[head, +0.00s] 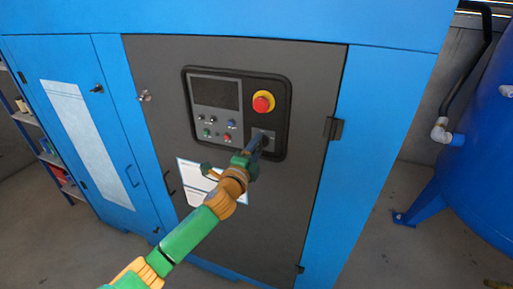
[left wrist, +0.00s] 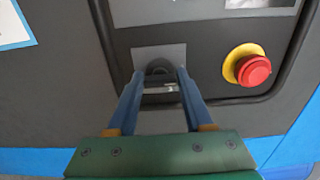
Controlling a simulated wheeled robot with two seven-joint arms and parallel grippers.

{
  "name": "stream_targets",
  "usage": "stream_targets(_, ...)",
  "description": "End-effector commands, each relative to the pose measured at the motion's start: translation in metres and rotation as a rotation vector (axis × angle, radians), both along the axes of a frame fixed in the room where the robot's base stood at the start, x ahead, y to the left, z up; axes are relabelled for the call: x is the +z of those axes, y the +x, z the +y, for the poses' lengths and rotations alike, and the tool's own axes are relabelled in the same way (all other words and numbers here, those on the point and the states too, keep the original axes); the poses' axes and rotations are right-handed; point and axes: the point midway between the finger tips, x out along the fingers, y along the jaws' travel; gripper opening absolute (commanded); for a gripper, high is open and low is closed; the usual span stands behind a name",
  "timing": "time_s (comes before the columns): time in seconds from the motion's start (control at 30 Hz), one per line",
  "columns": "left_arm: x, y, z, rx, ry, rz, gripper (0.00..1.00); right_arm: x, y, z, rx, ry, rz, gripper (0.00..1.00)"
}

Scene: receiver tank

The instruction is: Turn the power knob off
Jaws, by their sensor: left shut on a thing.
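The power knob (left wrist: 159,68) is a dark round knob on a grey square plate (left wrist: 145,52), low on the control panel (head: 240,93) of the blue and black cabinet. My left gripper (head: 262,138) reaches up to it from below in the head view and mostly hides it there. In the left wrist view the two blue fingers of my left gripper (left wrist: 160,75) stand on either side of the knob and are shut on it. I cannot tell which setting the knob points to. My right gripper is in neither view.
A red emergency button (head: 263,102) on a yellow ring sits just above the knob, close to my fingers. Small buttons and a dark screen (head: 215,93) lie to its left. A dark latch (head: 334,128) is at the right. A blue tank (head: 485,150) stands far right.

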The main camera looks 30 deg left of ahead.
Motion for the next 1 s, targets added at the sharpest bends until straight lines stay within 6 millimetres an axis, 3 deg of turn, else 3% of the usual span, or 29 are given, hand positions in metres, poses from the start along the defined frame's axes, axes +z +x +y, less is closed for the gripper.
stream_targets(0.5, 0.0001, 0.0000, 0.0001, 0.000, -0.016, -0.004, 0.00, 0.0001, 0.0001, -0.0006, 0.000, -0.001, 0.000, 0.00)
stream_targets(0.53, 0.0001, 0.0000, 0.0001, 0.000, -0.016, -0.004, 0.59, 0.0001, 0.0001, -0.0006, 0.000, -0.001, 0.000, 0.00)
stream_targets(0.6, 0.0000, 0.0000, 0.0001, 0.000, -0.015, -0.004, 0.78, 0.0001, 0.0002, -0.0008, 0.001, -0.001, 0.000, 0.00)
stream_targets(1.0, -0.0021, -0.0084, -0.0019, -0.001, -0.012, -0.002, 0.81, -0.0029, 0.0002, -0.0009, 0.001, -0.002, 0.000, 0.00)
